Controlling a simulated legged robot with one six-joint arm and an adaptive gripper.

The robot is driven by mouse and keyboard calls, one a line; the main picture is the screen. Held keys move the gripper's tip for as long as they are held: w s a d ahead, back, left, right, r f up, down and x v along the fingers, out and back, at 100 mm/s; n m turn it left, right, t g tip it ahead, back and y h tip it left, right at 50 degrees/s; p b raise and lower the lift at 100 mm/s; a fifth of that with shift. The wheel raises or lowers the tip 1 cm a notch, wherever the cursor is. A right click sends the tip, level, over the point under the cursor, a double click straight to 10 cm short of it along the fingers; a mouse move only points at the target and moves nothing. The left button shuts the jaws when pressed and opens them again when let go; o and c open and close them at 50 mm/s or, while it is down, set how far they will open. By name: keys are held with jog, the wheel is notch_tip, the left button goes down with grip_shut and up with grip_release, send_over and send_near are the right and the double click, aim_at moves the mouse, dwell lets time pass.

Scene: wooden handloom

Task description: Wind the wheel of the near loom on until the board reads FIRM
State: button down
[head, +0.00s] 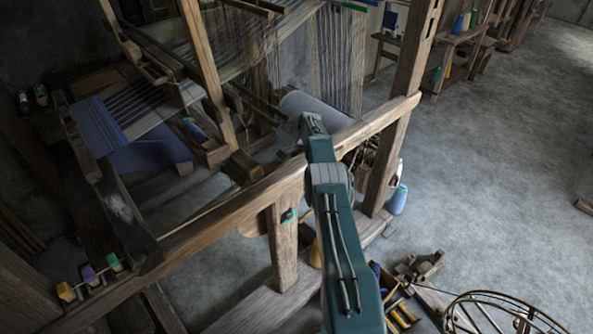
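The near loom is a wooden frame with a long front rail (215,222), upright posts and pale-blue warp threads (240,55). Blue cloth (100,122) lies at its left end, and a grey roll (318,108) sits behind the rail. My green arm reaches up from the bottom edge and crosses over the rail. No board with readable words shows. A small dark item with teal and red (288,215) is on the short post.
A spoked wheel (515,305) stands apart at the bottom right, near a crate of spools (402,312). Benches (460,42) line the back right. The grey floor (500,150) at right is mostly clear.

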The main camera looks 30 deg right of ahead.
jog(key=shift+w+d+f, duration=0.2)
jog(key=shift+d, duration=0.1)
jog(key=shift+a, duration=0.1)
jog(key=shift+a+r, duration=0.1)
jog(key=shift+a, duration=0.05)
jog(key=shift+c, duration=1.1)
grip_release()
jog(key=shift+d, duration=0.2)
notch_tip(320, 180, up, 10)
jog(key=shift+f, duration=0.2)
